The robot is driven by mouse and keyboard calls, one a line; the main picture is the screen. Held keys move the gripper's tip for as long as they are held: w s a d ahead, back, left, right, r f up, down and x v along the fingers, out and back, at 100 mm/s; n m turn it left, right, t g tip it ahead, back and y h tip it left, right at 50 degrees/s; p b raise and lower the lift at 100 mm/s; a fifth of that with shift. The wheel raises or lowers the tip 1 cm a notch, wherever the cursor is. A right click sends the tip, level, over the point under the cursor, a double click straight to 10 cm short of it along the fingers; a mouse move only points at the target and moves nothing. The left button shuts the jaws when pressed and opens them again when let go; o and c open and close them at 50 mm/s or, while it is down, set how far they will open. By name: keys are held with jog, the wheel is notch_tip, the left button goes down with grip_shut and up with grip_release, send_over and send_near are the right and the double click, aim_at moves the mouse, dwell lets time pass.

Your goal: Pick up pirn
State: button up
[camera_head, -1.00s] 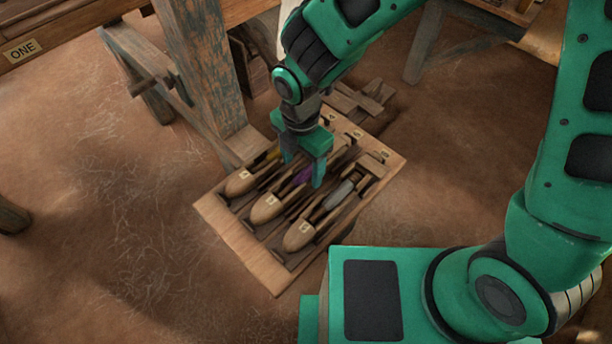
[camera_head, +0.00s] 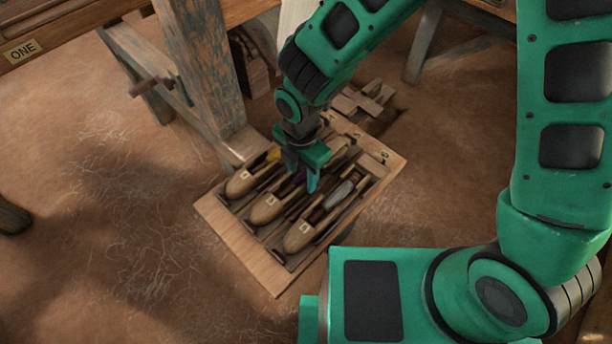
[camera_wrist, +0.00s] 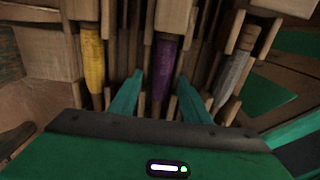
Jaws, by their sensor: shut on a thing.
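A purple pirn (camera_wrist: 163,68) lies in the middle shuttle (camera_head: 267,208) of a wooden tray (camera_head: 240,240). In the head view, only a little purple (camera_head: 299,176) shows by my fingers. My gripper (camera_head: 302,177) is low over the tray, with its fingers shut on the purple pirn; in the wrist view, the green fingers (camera_wrist: 160,88) stand on either side of it. A yellow pirn (camera_wrist: 93,65) lies in the left shuttle (camera_head: 240,184), and a grey pirn (camera_wrist: 233,72) lies in the right shuttle (camera_head: 302,236).
A worn wooden post (camera_head: 203,70) stands just behind the tray's left side. Crossed wooden pieces (camera_head: 362,100) lie behind the tray. The earth floor (camera_head: 110,220) to the left is open.

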jog(key=shift+r, duration=0.15)
notch_tip(320, 180, up, 10)
jog(key=shift+f, duration=0.1)
dwell(0.4)
jog(key=shift+f, duration=4.8)
jog(key=shift+f, duration=0.25)
jog(key=o, duration=1.2)
jog(key=r, duration=1.1)
jog(key=shift+s+d, duration=0.1)
jog(key=shift+s, duration=0.15)
